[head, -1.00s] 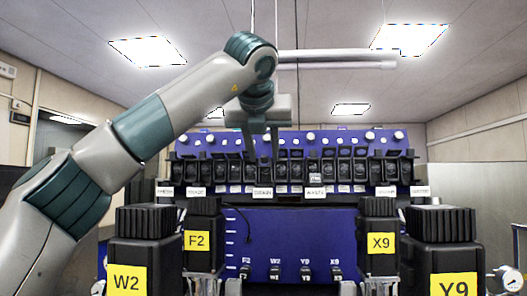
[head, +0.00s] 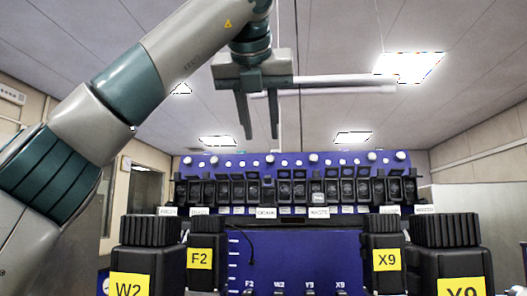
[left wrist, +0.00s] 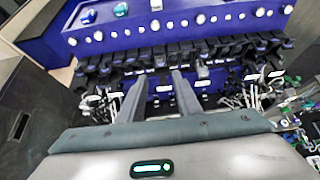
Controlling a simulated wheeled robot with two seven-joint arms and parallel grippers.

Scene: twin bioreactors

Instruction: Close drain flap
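A row of black flaps (head: 290,190) runs along the blue machine. The label reading DRAIN (head: 266,212) sits under a dark flap (head: 268,192) near the middle, which looks to stick out; I cannot tell whether it is fully shut. My left gripper (head: 260,132) hangs above the row, fingers pointing down, apart and empty, nearly in line with the DRAIN label. In the left wrist view my left gripper (left wrist: 159,80) is also open, its fingers overlapping the flap row and hiding part of it. My right gripper is not in view.
Black-capped bottles labelled W2 (head: 148,258), F2 (head: 201,256), X9 (head: 386,255) and Y9 (head: 447,262) stand in front on both sides. A WASTE label (head: 319,212) is right of the DRAIN label.

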